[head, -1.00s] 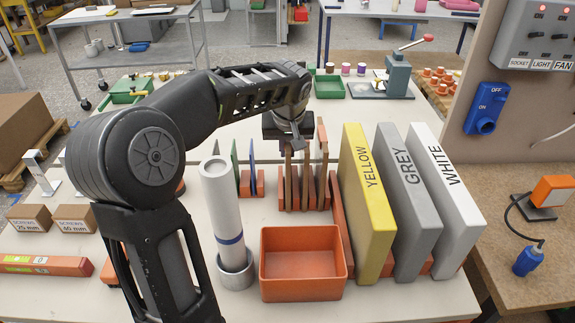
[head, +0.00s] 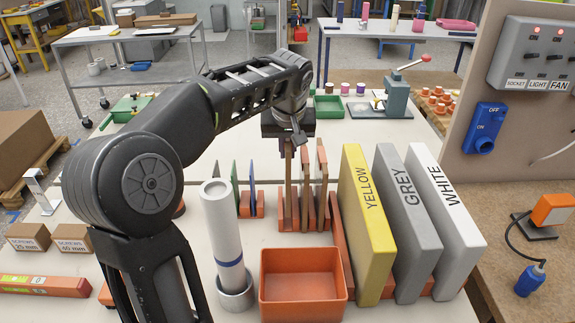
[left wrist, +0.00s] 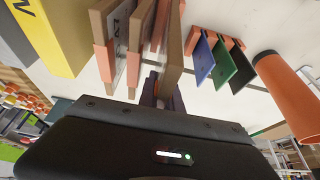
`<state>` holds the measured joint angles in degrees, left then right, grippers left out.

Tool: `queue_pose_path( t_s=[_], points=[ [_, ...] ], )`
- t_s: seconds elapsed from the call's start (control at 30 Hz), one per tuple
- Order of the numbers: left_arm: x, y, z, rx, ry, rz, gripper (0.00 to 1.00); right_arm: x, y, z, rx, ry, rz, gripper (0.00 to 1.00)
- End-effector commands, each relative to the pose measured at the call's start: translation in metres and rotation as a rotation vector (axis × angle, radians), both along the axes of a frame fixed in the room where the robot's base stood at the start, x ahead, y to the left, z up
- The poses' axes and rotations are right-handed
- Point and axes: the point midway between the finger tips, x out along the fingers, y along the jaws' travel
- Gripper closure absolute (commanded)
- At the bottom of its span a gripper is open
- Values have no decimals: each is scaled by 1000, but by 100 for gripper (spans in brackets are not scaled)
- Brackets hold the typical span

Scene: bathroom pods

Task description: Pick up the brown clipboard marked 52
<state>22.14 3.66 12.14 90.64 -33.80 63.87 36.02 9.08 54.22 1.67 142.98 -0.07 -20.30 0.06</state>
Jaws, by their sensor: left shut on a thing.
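Several brown clipboards stand upright in an orange rack (head: 305,225) in the head view. My left gripper (head: 288,138) is above the rack, shut on the leftmost brown clipboard (head: 288,180). In the left wrist view the held clipboard (left wrist: 178,45) stands between the fingers (left wrist: 163,92), edge towards the camera, so its number is hidden. Two more brown clipboards (left wrist: 104,40) (left wrist: 139,40) are beside it, with orange dividers; a mark shows on one face but is hard to read. My right gripper is in neither view.
Yellow (head: 365,225), grey (head: 408,225) and white (head: 447,225) slabs stand close to the right. An orange bin (head: 303,297) and a grey tube (head: 222,225) stand in front. Green and blue boards (head: 253,185) stand left of the rack. Free tabletop lies behind the rack.

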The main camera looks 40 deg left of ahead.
Motion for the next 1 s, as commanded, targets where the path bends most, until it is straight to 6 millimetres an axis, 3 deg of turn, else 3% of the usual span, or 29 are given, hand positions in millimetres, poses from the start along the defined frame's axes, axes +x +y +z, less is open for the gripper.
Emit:
queue_pose_path(
  t_s=[0.1, 0.3, 1.0],
  points=[
    [1, 0, 24, -1, -4, 0, 100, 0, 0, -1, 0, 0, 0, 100],
    [0, 0, 43, -1, -1, 0, 100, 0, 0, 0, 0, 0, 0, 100],
    [0, 0, 44, 0, 0, 0, 100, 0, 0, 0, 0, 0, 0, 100]
  ],
)
